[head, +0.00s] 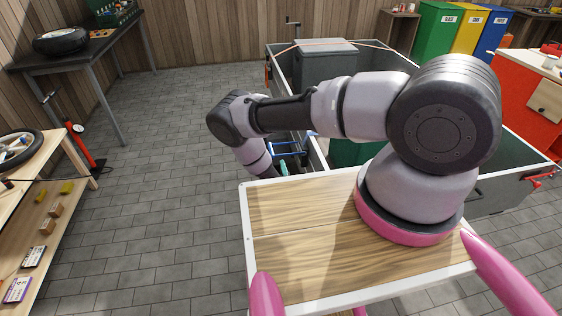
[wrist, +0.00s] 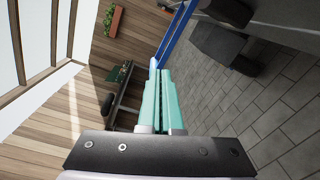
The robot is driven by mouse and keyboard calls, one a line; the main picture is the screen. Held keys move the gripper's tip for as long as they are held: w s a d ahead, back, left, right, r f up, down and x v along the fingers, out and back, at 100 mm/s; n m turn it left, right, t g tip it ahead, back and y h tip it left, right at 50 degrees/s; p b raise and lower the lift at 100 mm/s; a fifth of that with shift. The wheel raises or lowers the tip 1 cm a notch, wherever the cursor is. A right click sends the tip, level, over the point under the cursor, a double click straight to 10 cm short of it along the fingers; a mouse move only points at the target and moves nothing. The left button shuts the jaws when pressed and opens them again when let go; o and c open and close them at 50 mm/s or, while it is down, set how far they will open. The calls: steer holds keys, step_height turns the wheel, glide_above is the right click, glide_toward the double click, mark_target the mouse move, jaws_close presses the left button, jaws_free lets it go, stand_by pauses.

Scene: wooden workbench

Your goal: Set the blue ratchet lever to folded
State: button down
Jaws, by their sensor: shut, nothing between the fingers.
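The blue ratchet lever (head: 290,150) shows in the head view as thin blue bars beside the grey trailer wall, partly hidden by my arm. In the wrist view the blue lever (wrist: 178,32) is a long bar that slants up and right from just beyond my fingertips. My gripper (wrist: 160,72) has teal fingers, closed together with nothing between them. The fingertips are at the near end of the blue bar; I cannot tell whether they touch it. In the head view only a bit of teal of my gripper (head: 284,169) shows, just below the blue bars.
A grey open trailer (head: 487,198) stands beyond my wooden deck, with a grey box (head: 325,68) and an orange strap (head: 300,46) across it. A red lever (head: 540,180) is on its right side.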

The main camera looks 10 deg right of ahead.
steer(key=w+d+f+m+g, duration=0.15)
steer(key=d+m+g, duration=0.4)
steer(key=m, duration=0.95)
step_height(320, 180, up, 13)
steer(key=w+m+g+y, duration=0.25)
steer(key=m+y, duration=0.35)
steer(key=m, duration=0.4)
glide_toward(271, 146)
steer(key=w, duration=0.3)
steer(key=f, duration=0.1)
steer(key=w+a+f, duration=0.1)
steer(key=shift+a+f, duration=0.3)
steer(key=shift+a, duration=0.05)
steer(key=shift+a+f, duration=0.3)
steer(key=shift+f, duration=0.1)
